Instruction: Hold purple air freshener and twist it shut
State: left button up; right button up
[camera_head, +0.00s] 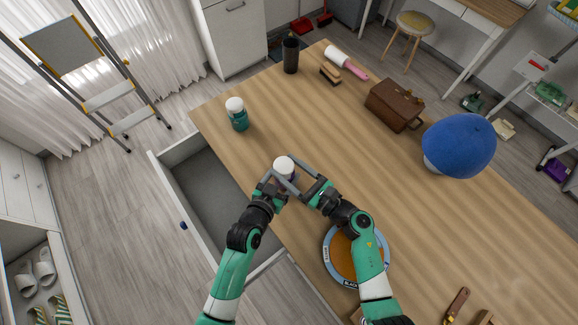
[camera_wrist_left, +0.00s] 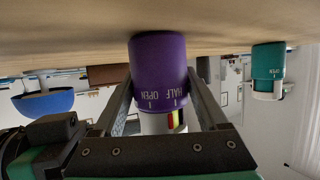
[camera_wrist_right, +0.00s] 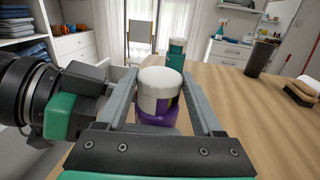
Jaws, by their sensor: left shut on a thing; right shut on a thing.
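The purple air freshener (camera_head: 284,166) stands upright on the table near its left edge, with a white top and a purple base. It also shows in the left wrist view (camera_wrist_left: 158,68), upside down, with OPEN and HALF printed on the purple part. In the right wrist view its white top (camera_wrist_right: 160,88) shows above the purple part. My left gripper (camera_head: 277,181) is shut on the air freshener, its fingers beside the purple base. My right gripper (camera_head: 291,173) is shut on it from the other side, its fingers at the white top. The fingers partly hide the body.
A similar teal air freshener (camera_head: 238,116) stands farther back. A black cup (camera_head: 291,55), brush (camera_head: 330,75), lint roller (camera_head: 347,63), brown case (camera_head: 395,105) and blue cap (camera_head: 458,146) are on the table. An open drawer (camera_head: 205,190) is at left.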

jog(key=shift+f+m+t+h, duration=0.1)
jog(key=shift+m+t+h, duration=0.2)
jog(key=shift+h, duration=0.1)
jog(key=o, duration=1.4)
jog(key=shift+s, duration=0.1)
jog(key=shift+y, duration=0.3)
jog(key=shift+w+d+n+g+y, duration=0.1)
jog(key=shift+w+n+g+y, duration=0.05)
jog(key=shift+n+g+y, duration=0.6)
jog(key=shift+w+d+n+g+y, duration=0.1)
jog(key=shift+n+g+y, duration=0.35)
jog(key=shift+n+g, duration=0.45)
jog(key=v, duration=1.1)
jog(key=shift+w+a+r+n+g+h, duration=0.15)
jog(key=shift+w+a+r+n+g, duration=0.7)
jog(key=shift+w+a+r+n, duration=1.45)
jog(key=shift+w+a+r+n+g+h, duration=0.2)
jog(key=shift+w+a+r+n+g, duration=0.55)
jog(key=shift+a+r, duration=2.95)
jog(key=shift+w+a+r+n+g+h, duration=0.15)
jog(key=shift+w+a+r+n+g, duration=0.9)
jog(key=shift+w+a+r, duration=1.95)
